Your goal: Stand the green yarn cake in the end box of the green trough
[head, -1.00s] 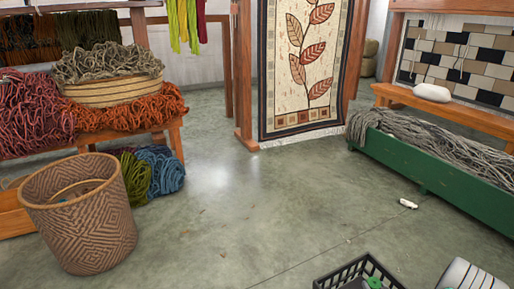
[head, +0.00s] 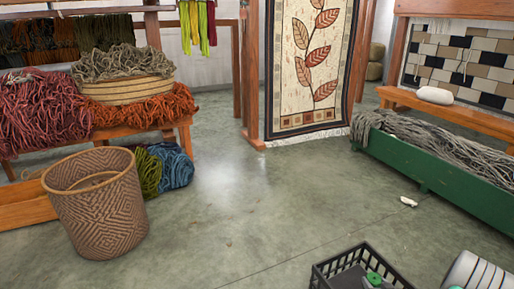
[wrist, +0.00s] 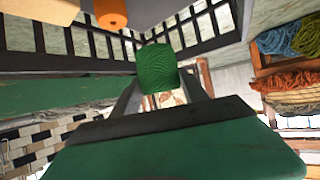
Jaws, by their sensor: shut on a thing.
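The green yarn cake (wrist: 157,68) is between the fingers of my gripper (wrist: 158,82) in the wrist view. The gripper is shut on it, with the slats of a black crate (wrist: 220,22) close behind. I cannot tell whether the cake is inside the crate or just above it. In the head view, a small green piece (head: 374,279) shows at the crate; I cannot tell if it is the cake or part of my gripper. The long green trough (head: 440,180) stands at the right, heaped with grey yarn. Its end boxes cannot be made out.
The black crate (head: 328,274) is at the lower right in the head view. An orange cake (wrist: 111,14) shows by it in the wrist view. A woven basket (head: 100,215) stands at the left. A small white thing (head: 409,201) lies before the trough. The middle floor is clear.

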